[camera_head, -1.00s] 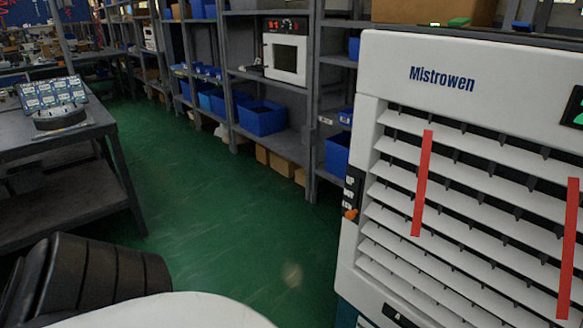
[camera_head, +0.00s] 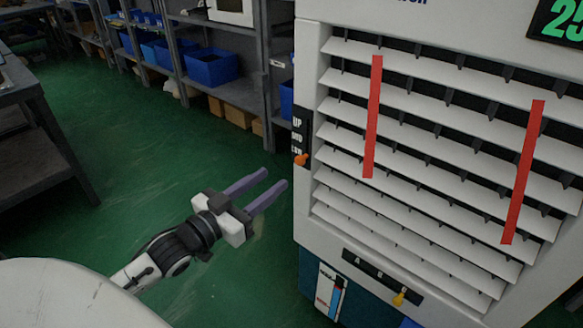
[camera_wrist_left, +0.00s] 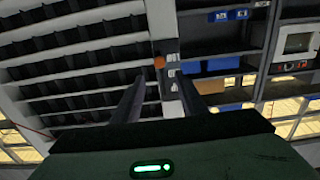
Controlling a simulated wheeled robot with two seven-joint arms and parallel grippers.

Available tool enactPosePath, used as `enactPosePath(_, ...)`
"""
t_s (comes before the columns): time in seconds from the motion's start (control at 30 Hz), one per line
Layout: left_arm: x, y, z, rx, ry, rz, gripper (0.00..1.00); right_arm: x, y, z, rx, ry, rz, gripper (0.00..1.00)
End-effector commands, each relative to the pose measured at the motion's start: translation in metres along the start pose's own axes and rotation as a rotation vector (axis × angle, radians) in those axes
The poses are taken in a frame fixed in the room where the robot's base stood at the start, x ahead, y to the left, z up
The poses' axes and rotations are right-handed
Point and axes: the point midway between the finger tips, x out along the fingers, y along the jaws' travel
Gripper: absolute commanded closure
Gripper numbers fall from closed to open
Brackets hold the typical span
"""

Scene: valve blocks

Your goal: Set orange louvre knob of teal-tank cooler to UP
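The white cooler (camera_head: 308,215) stands at the right in the head view, with a teal tank (camera_head: 363,308) at its bottom. Its orange louvre knob (camera_head: 301,160) sits on the left edge of the front, at the lower end of a black label strip (camera_head: 299,127) reading UP at the top. The knob also shows in the left wrist view (camera_wrist_left: 160,62), beyond and between the finger lines. My left gripper (camera_head: 276,178) is open and empty, left of and slightly below the knob, apart from the cooler. My right gripper is not in view.
White louvre slats with two red strips (camera_head: 373,115) fill the cooler's front. A yellow knob (camera_head: 399,298) sits low on it. Shelves with blue bins (camera_head: 208,68) stand behind, and a dark table (camera_head: 40,140) is at left. Green floor between them is clear.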

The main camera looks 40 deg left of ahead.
Motion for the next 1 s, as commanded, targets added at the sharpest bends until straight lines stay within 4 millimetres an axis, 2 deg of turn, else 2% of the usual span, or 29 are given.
enactPosePath(0.3, 0.056, 0.0, 0.0, 0.002, 0.001, 0.0, 0.62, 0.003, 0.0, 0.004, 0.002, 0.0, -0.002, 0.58)
enactPosePath(0.5, 0.079, 0.001, 0.001, 0.002, -0.003, 0.0, 0.62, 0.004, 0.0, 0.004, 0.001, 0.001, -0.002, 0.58)
enactPosePath(0.67, 0.087, 0.001, 0.001, 0.003, -0.003, 0.0, 0.62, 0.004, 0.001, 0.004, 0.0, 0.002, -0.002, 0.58)
enactPosePath(0.93, 0.088, 0.001, 0.001, 0.003, -0.004, 0.0, 0.62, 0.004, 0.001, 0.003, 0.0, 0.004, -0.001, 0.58)
enactPosePath(1.0, 0.087, 0.001, 0.001, 0.002, -0.004, 0.0, 0.73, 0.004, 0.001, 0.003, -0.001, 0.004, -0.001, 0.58)
